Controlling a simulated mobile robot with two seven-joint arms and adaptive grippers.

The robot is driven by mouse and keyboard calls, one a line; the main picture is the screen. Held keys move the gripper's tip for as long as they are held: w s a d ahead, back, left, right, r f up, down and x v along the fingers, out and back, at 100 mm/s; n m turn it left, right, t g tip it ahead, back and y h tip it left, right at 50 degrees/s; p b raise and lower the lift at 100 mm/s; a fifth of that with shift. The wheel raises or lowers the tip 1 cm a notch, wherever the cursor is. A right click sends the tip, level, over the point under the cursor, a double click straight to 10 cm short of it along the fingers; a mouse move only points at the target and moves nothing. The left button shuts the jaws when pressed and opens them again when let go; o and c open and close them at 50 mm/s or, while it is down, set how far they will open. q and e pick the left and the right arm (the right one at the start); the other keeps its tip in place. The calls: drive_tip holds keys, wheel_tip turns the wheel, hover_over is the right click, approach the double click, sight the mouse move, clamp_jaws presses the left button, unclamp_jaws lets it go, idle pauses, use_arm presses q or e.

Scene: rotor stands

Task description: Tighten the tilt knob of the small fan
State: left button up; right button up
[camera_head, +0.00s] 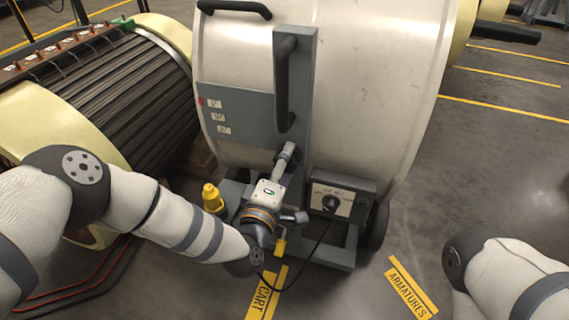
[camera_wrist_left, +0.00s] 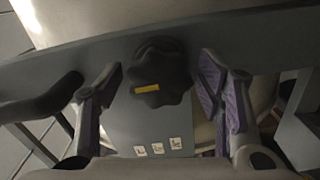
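The fan is a big pale metal drum (camera_head: 365,95) on a grey wheeled frame. In the left wrist view a black lobed knob (camera_wrist_left: 172,92) with a yellow mark sits on the fan's grey side bar. My left gripper (camera_head: 287,152) reaches up to the grey upright at the drum's side; it hides the knob in the head view. In the left wrist view the gripper (camera_wrist_left: 160,80) is open, one purple-padded finger on each side of the knob, with visible gaps between. My right gripper is out of view; only my right arm shows.
A control box with a black dial (camera_head: 330,203) sits right of my left gripper, and a yellow beacon-like part (camera_head: 212,199) left of it. A black handle (camera_head: 285,84) stands above on the upright. A dark-ribbed rotor (camera_head: 125,85) is at left.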

use_arm(q)
drive_tip(key=shift+s, duration=0.1)
drive_tip(key=v, duration=1.1)
drive_tip(key=shift+s, duration=0.35)
drive_tip(key=shift+a+r, duration=0.1)
